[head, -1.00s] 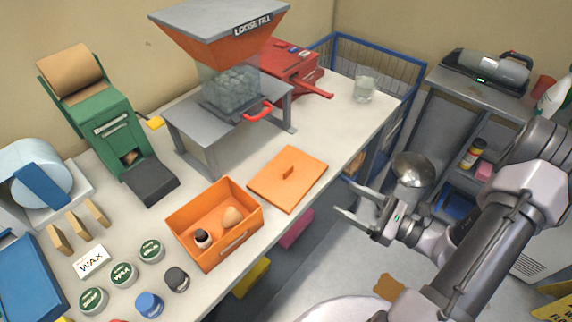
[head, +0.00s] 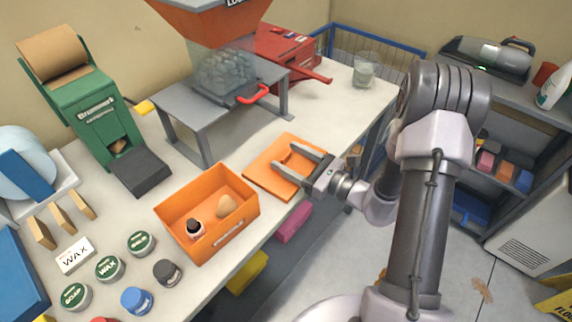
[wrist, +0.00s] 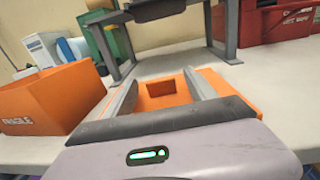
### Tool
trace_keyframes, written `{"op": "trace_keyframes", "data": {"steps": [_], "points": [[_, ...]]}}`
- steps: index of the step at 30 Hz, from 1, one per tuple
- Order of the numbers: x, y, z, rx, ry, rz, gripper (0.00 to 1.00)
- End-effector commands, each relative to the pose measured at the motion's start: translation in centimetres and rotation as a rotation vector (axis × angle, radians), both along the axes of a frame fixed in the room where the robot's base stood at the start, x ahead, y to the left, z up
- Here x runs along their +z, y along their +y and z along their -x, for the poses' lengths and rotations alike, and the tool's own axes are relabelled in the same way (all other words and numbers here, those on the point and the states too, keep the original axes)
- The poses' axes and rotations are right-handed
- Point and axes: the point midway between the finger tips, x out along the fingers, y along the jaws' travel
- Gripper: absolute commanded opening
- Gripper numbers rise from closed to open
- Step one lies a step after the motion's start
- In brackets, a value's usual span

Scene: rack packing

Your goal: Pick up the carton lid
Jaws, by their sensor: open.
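The carton lid (head: 262,172) is a flat orange square with a small raised handle, lying on the white table right of the orange carton (head: 178,212). In the wrist view the lid (wrist: 236,92) shows with its block handle (wrist: 160,92). My gripper (head: 284,158) is open, its fingers stretching over the lid from the right. In the wrist view the handle lies between the two fingers, with gaps on both sides. The handle is partly hidden by a finger in the head view. The open carton holds a small dark-capped bottle (head: 194,230) and a tan rounded item (head: 226,206).
The grey stand (head: 200,115) of the loose fill hopper (head: 215,20) rises behind the lid. A red machine (head: 290,58) and a glass jar (head: 365,72) stand at the back. Several tins (head: 108,268) and a wax box (head: 75,255) lie left of the carton.

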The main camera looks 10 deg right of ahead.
Motion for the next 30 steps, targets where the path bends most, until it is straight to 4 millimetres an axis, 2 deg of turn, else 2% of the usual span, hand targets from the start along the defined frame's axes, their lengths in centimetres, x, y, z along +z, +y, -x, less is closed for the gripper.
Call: {"op": "trace_keyframes", "data": {"steps": [4, 14, 20, 22, 30], "points": [[0.1, 0.0, 0.0, 0.0, 0.0, 0.0, 0.65], [0.0, -0.1, 0.0, 0.0, 0.0, 0.0, 0.01], [0.1, -0.1, 0.0, 0.0, -0.001, 0.001, 0.0], [1.0, -0.1, 0.0, 0.0, -0.001, 0.002, 0.0], [8.2, -0.1, 0.0, 0.0, -0.002, 0.002, 0.0]]}}
